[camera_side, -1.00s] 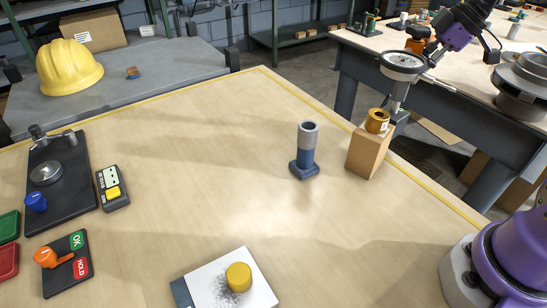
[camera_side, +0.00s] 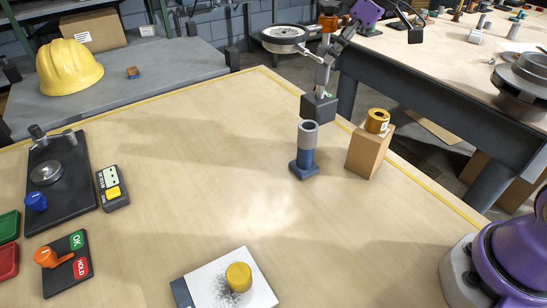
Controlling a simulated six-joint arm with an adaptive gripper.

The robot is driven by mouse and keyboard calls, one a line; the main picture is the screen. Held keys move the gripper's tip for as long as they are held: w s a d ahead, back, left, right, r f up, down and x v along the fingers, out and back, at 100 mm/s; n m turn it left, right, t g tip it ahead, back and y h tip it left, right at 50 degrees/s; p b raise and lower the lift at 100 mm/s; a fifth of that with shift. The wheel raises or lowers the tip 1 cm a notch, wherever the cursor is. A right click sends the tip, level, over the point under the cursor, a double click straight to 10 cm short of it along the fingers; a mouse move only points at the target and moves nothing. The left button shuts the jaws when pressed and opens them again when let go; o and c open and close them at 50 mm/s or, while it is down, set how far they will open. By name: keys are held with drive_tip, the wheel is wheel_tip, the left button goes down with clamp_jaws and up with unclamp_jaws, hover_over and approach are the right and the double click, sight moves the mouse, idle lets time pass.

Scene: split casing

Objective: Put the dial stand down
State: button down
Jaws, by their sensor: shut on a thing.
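The dial stand has a dark block base (camera_side: 319,107), a grey post and a large round dial (camera_side: 284,35) reaching out to the left. My gripper (camera_side: 334,45) is shut on the upper post, with my purple wrist above and to the right. The stand looks upright and held up in the air. Its base shows just above and behind the blue and grey upright tube (camera_side: 307,148) in the picture. The gap between base and tube, and the exact height over the table, are hard to tell. The fingertips are small and partly hidden.
A cardboard box (camera_side: 368,152) with a gold spool (camera_side: 377,121) on top stands right of the tube. The light wooden table (camera_side: 200,170) is clear in its middle.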

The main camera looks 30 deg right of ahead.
drive_tip(key=a, duration=0.3)
drive_tip(key=a+r, duration=0.1)
drive_tip(key=a, duration=0.3)
drive_tip(key=a+r, duration=0.1)
drive_tip(key=a, duration=0.3)
drive_tip(key=shift+w+r, duration=0.1)
drive_tip(key=shift+w, duration=0.3)
drive_tip(key=s+a+r, duration=0.2)
drive_tip(key=a, duration=0.9)
drive_tip(key=w+d+f, duration=0.7)
drive_tip(key=d+f, duration=0.1)
drive_tip(key=f, duration=0.2)
drive_tip(key=shift+w+f+n, duration=0.3)
drive_tip(key=shift+w+f, duration=0.1)
drive_tip(key=shift+f, duration=0.1)
drive_tip(key=c, duration=0.6)
unclamp_jaws()
drive_tip(key=shift+s+d+f, duration=0.1)
drive_tip(key=shift+f, duration=0.1)
drive_tip(key=shift+c, duration=0.2)
